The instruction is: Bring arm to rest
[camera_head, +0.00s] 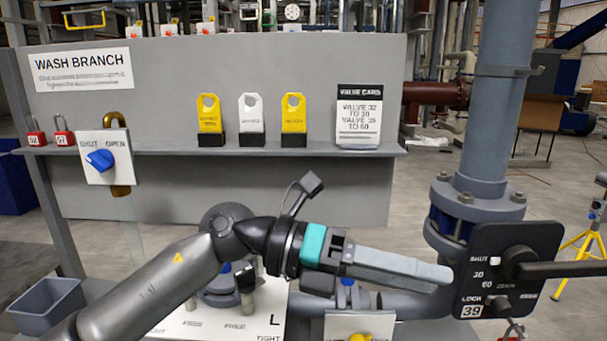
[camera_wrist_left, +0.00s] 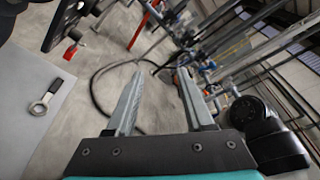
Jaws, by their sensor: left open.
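My left arm (camera_head: 150,285) comes in from the lower left of the head view and reaches right across the middle. My left gripper (camera_head: 445,275) points right, its grey fingers near the valve plate (camera_head: 510,270) marked 39 and the blue-grey pipe. From this angle I cannot tell whether they touch the plate. In the left wrist view my left gripper (camera_wrist_left: 160,82) has its two fingers spread apart with nothing between them, only floor behind. My right arm and gripper are not in view.
A grey panel (camera_head: 250,190) with a shelf holds yellow and white tags, a valve card (camera_head: 358,122) and red padlocks (camera_head: 62,132). A blue-handled valve (camera_head: 100,160) is at the left. A grey bin (camera_head: 50,303) stands lower left. A ring-ended tool (camera_wrist_left: 44,97) lies on a grey surface.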

